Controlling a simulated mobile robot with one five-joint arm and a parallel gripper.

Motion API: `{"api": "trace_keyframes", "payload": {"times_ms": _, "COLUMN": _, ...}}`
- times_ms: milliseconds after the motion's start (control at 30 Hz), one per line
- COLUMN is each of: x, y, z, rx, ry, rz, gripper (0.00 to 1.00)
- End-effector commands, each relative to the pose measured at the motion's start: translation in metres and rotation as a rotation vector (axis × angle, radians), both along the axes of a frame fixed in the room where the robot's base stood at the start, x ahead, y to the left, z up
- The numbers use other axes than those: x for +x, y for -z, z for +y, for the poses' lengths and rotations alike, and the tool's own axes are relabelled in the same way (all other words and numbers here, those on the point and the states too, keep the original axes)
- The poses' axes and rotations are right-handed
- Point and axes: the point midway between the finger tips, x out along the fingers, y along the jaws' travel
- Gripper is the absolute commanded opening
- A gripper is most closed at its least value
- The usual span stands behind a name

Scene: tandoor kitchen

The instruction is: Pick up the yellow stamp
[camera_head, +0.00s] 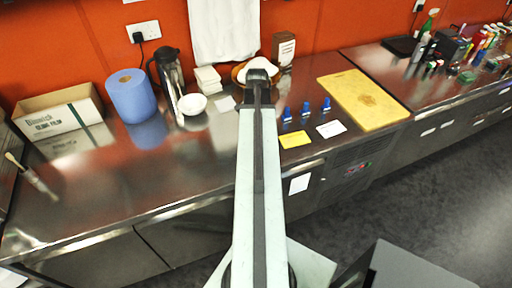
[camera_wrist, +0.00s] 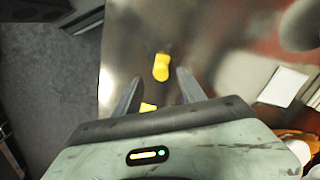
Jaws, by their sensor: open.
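A small yellow object with a rounded, stamp-like outline, which I take as the yellow stamp (camera_wrist: 161,67), stands on the steel counter in the wrist view. It is just beyond the fingertips of my gripper (camera_wrist: 158,78), a little nearer the right finger. My gripper is open, with nothing held. A second yellow patch (camera_wrist: 148,107) shows between the fingers, its lower part hidden by the gripper body; I cannot tell what it is. In the head view no yellow stamp shows, and my arm covers the middle of the counter. My fingers are hidden there.
Several blue stamps (camera_head: 305,109) stand right of my arm, near a yellow card (camera_head: 294,140) and a white card (camera_head: 331,129). A yellow board (camera_head: 362,99) lies farther right.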

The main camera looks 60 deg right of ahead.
Motion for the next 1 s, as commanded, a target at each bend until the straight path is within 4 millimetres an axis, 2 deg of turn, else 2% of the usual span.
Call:
{"api": "trace_keyframes", "payload": {"times_ms": 33, "x": 0.000, "y": 0.014, "z": 0.000, "rx": 0.000, "ry": -0.001, "rz": 0.000, "gripper": 0.48}}
{"api": "trace_keyframes", "payload": {"times_ms": 267, "x": 0.000, "y": 0.019, "z": -0.001, "rx": 0.000, "ry": -0.002, "rz": 0.000, "gripper": 0.48}}
{"api": "trace_keyframes", "payload": {"times_ms": 567, "x": 0.002, "y": 0.067, "z": -0.004, "rx": 0.000, "ry": -0.002, "rz": 0.000, "gripper": 0.48}}
{"api": "trace_keyframes", "payload": {"times_ms": 833, "x": 0.002, "y": 0.065, "z": -0.004, "rx": 0.000, "ry": -0.001, "rz": 0.000, "gripper": 0.48}}
{"api": "trace_keyframes", "payload": {"times_ms": 1000, "x": 0.002, "y": 0.065, "z": -0.004, "rx": 0.000, "ry": -0.001, "rz": 0.000, "gripper": 0.01}}
